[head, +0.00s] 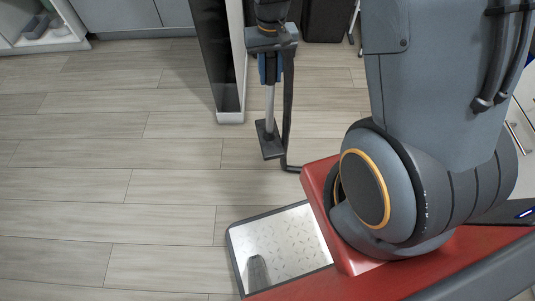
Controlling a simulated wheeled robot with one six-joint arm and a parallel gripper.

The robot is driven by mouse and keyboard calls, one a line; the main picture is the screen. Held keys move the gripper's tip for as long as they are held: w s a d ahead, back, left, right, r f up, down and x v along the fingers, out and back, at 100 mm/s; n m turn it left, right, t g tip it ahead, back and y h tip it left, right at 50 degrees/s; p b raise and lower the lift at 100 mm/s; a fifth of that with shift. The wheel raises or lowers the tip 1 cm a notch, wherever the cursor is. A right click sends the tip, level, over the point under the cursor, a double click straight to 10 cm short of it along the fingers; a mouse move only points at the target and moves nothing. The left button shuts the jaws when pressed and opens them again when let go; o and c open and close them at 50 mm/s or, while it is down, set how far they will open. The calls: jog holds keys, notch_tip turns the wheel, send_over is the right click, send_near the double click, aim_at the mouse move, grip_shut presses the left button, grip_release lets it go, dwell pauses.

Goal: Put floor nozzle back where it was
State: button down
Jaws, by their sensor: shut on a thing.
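My gripper (268,72) is at the top middle of the head view, pointing down, shut on the upper end of the floor nozzle. The floor nozzle has a light grey tube (270,103) and a dark flat foot (270,141). It hangs nearly upright with the foot at the bottom. Whether the foot touches the floor I cannot tell. A black bar or hose (288,110) runs down just to its right and bends right near the floor. The fingertips are small and partly hidden.
A tall dark panel with a white edge (231,117) stands close to the left of the nozzle. A grey-rimmed tray or mat (234,262) with a speckled surface lies at the bottom, with a grey object (258,272) on it. The wooden floor (110,160) at left is clear.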

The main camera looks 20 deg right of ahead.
jog(key=w+f+m, duration=0.1)
jog(key=w+f, duration=0.1)
jog(key=f, duration=0.8)
jog(key=w+f+m, duration=0.1)
jog(key=w+f, duration=0.2)
jog(key=f, duration=0.8)
jog(key=shift+f+b, duration=0.15)
jog(key=shift+b, duration=0.15)
jog(key=shift+s+d+f, duration=0.1)
jog(key=c, duration=1.4)
grip_release()
jog(key=shift+f, duration=0.1)
